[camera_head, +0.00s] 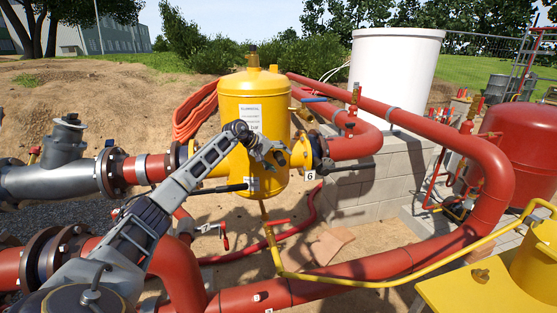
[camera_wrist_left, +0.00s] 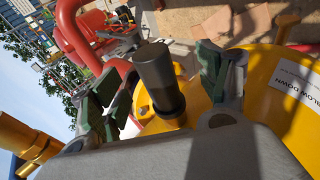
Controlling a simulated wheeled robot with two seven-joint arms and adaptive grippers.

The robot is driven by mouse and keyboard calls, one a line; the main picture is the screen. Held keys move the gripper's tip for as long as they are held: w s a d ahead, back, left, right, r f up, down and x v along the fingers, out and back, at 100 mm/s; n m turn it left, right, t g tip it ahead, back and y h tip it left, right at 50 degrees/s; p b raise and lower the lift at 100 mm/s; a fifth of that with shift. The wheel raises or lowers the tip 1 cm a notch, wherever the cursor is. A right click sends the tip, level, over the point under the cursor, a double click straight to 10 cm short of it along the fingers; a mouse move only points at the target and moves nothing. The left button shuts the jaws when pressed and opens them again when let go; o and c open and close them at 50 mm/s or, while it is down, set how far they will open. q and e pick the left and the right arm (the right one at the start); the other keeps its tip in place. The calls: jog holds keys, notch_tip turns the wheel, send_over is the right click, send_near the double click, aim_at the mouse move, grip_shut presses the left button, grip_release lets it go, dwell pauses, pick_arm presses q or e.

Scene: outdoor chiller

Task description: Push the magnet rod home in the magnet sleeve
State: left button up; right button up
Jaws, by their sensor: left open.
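In the left wrist view a dark grey cylinder (camera_wrist_left: 155,72), which looks like the magnet rod, stands up from a yellow body. A darker collar (camera_wrist_left: 170,112) around its lower end may be the magnet sleeve; I cannot tell how deep the rod sits in it. My left gripper (camera_wrist_left: 155,85) is open, with its green-padded fingers on either side of the cylinder and apart from it. In the head view my left gripper (camera_head: 268,148) is in front of the yellow vessel (camera_head: 230,108); the cylinder cannot be made out there. My right gripper is not in view.
A large red pipe (camera_head: 490,165) loops around the right side. A flanged valve (camera_head: 318,150) tagged 6 adjoins the vessel. A white tank (camera_head: 395,75) stands behind on a block wall (camera_head: 350,190).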

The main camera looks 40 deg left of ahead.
pick_arm(q)
jog(key=shift+b+v, duration=0.65)
jog(key=shift+v, duration=2.6)
jog(key=shift+s+a+r, duration=0.1)
jog(key=shift+s+r, duration=0.05)
jog(key=shift+r, duration=0.1)
jog(key=v, duration=1.2)
